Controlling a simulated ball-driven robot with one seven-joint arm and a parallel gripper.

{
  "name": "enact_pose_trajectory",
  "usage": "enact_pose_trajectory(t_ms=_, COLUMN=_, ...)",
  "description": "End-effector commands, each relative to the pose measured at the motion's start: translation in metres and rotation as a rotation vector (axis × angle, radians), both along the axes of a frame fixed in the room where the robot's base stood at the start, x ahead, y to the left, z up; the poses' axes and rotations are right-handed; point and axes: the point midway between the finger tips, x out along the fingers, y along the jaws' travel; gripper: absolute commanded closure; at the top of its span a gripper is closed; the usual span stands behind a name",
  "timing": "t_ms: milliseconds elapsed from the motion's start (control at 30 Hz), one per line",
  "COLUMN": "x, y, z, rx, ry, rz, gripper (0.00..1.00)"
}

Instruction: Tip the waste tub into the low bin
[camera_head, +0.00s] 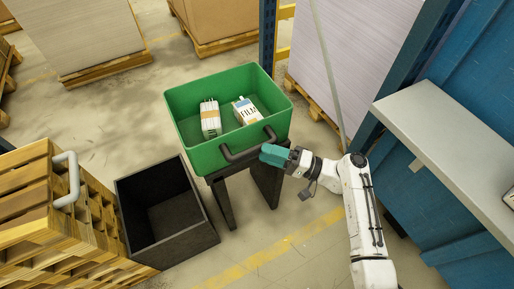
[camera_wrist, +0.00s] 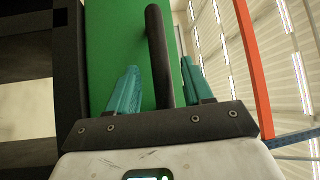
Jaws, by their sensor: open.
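The green waste tub (camera_head: 194,100) stands upright on a dark stand (camera_head: 264,182) in the head view. Two bundles lie inside it, a white one with a tan band (camera_head: 210,119) and a printed one (camera_head: 246,111). A dark bar handle (camera_head: 246,146) runs along its near side. My gripper (camera_head: 272,152) is at the right end of this handle. In the wrist view its teal fingers (camera_wrist: 158,88) are open, with the handle (camera_wrist: 157,50) between them and a gap on each side. The low black bin (camera_head: 178,243) stands left of the stand, below the tub, and looks empty.
A wooden pallet stack (camera_head: 50,215) with a pale handle stands left of the bin. A grey shelf (camera_head: 450,150) and blue panels (camera_head: 475,85) are close to my arm on the right. Paper stacks on pallets (camera_head: 75,35) stand behind. The floor between is clear.

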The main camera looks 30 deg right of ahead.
Motion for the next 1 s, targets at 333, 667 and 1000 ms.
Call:
enact_pose_trajectory(t_ms=333, x=0.026, y=0.027, z=0.005, rx=-0.001, ry=0.001, rz=0.002, gripper=0.49)
enact_pose_trajectory(t_ms=667, x=0.028, y=0.029, z=0.005, rx=-0.002, ry=0.000, rz=0.001, gripper=0.50)
enact_pose_trajectory(t_ms=1000, x=0.028, y=0.029, z=0.005, rx=-0.002, ry=0.000, rz=0.001, gripper=0.83)
